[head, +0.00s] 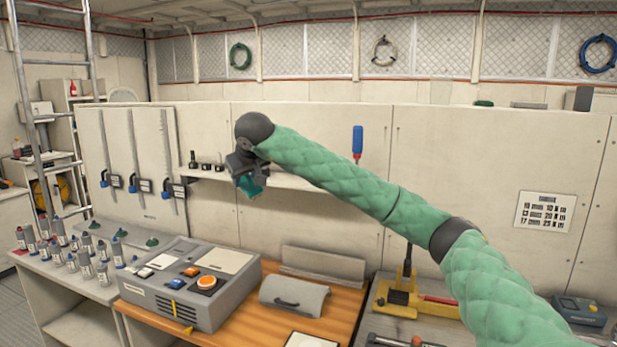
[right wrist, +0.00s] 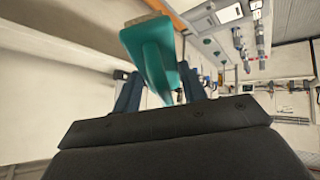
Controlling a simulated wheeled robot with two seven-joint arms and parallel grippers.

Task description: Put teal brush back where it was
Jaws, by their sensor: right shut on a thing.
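The teal brush (head: 252,188) is held below my right gripper (head: 247,176) in the head view, in front of the wall panel near the narrow shelf. It is partly hidden by the gripper. In the right wrist view the teal brush (right wrist: 152,50) stands between the two dark blue fingers of my right gripper (right wrist: 160,88), with its tan end at the top. The gripper is shut on it. I cannot tell whether the brush touches the shelf (head: 295,182). My left gripper is not in view.
Small black items (head: 206,164) stand on the shelf's left part. A blue screwdriver (head: 357,142) is upright at the wall. Clamps (head: 139,160) hang at left. Several bottles (head: 72,250) crowd the left bench.

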